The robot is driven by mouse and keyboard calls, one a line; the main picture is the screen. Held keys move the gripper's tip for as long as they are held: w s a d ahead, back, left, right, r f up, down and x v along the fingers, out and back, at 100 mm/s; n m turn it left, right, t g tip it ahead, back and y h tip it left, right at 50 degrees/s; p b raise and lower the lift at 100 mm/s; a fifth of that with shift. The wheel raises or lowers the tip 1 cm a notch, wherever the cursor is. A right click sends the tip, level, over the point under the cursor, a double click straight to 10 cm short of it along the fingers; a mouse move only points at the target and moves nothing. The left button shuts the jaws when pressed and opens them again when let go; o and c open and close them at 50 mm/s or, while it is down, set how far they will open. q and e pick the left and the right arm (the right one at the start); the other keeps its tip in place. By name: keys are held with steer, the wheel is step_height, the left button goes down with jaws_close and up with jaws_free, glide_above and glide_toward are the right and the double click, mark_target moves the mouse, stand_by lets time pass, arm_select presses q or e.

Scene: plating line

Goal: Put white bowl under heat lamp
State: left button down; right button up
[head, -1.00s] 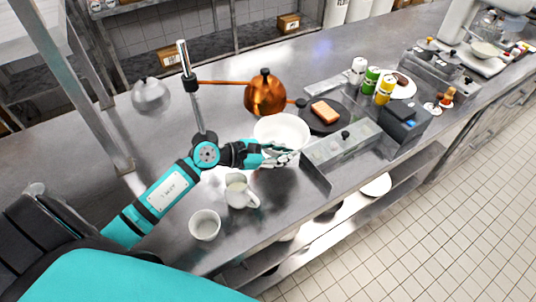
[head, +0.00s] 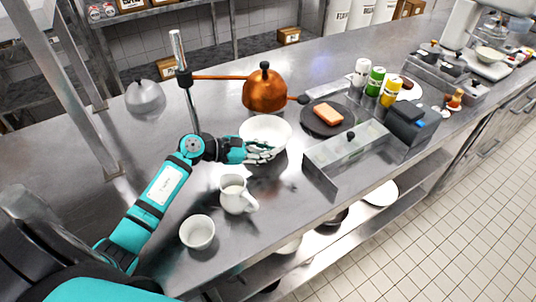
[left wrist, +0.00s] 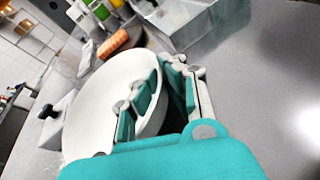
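The white bowl (head: 266,128) is at the middle of the steel counter, just below the copper heat lamp (head: 264,92) in the head view. I cannot tell whether it is directly beneath the dome. My left gripper (head: 262,151) is at the bowl's near side. In the left wrist view the bowl (left wrist: 95,105) fills the left half, and the fingers of my left gripper (left wrist: 163,95) straddle its rim, one inside and one outside. A dark shadow lies below the bowl; whether it touches the counter is unclear. My right gripper is out of view.
A white pitcher (head: 234,195) and small white bowl (head: 197,232) stand in front. The metal lamp pole (head: 185,85) rises close behind my left wrist. A dark plate (head: 345,125) with an orange-pink block and a steel bin (head: 322,171) are to the right.

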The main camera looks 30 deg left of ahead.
arm_select(q)
steer(key=shift+r, duration=0.1)
steer(key=c, duration=1.5)
jaws_free()
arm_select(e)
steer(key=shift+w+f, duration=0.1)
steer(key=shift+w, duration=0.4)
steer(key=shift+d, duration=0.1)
arm_select(q)
steer(key=shift+s+a, duration=0.15)
steer(key=shift+s, duration=0.05)
steer(key=b+v, duration=0.4)
steer(key=v, duration=0.6)
steer(key=shift+s+a, duration=0.2)
steer(key=shift+a, duration=0.05)
steer(key=shift+s+a+r, duration=0.25)
steer(key=shift+s+r, duration=0.05)
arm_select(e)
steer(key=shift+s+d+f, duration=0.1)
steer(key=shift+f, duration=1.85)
